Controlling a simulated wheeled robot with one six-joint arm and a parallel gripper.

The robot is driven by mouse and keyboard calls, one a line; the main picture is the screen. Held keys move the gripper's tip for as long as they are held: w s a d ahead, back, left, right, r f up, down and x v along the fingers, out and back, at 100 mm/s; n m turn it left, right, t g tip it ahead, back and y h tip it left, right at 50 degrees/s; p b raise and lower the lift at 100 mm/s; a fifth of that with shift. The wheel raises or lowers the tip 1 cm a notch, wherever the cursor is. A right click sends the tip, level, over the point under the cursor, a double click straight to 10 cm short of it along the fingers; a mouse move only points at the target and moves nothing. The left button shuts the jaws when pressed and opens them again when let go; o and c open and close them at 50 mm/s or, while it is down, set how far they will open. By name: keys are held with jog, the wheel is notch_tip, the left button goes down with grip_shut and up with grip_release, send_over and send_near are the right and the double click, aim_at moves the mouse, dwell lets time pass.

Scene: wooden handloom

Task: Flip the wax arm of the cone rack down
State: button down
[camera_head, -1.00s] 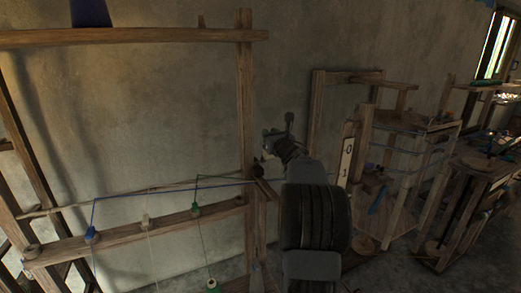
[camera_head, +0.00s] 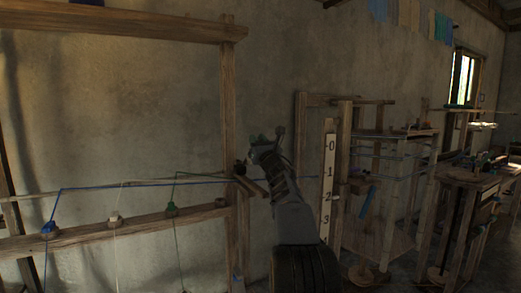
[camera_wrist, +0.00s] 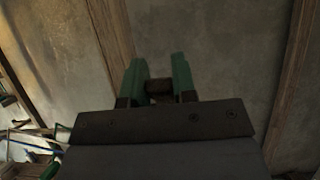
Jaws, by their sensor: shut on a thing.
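The cone rack is the wooden frame with a post (camera_head: 229,110) and a lower rail (camera_head: 100,232), at left in the head view. Blue, white and green yarns run up from it. A short wooden piece (camera_head: 251,187) and a dark lump (camera_head: 240,168) sit at the post's right side. My gripper (camera_head: 262,143) is beside the post, a little above them. In the wrist view its green fingers (camera_wrist: 159,82) are closed on a small brown piece (camera_wrist: 160,87), apparently the wax arm's end. The rest of the arm is hidden, so its tilt cannot be told.
A numbered board (camera_head: 328,180) stands right of my arm. Beyond it are wooden frames (camera_head: 375,103) and a cluttered bench (camera_head: 475,178). The plain wall (camera_head: 120,110) is behind the rack.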

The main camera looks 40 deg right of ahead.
jog(key=shift+s+d+f, duration=0.1)
jog(key=shift+s, duration=0.05)
dwell(0.4)
jog(key=c, duration=0.9)
grip_release()
jog(key=shift+f, duration=0.1)
jog(key=shift+b+v, duration=1.65)
jog(key=shift+v, duration=2.1)
jog(key=shift+a, duration=0.25)
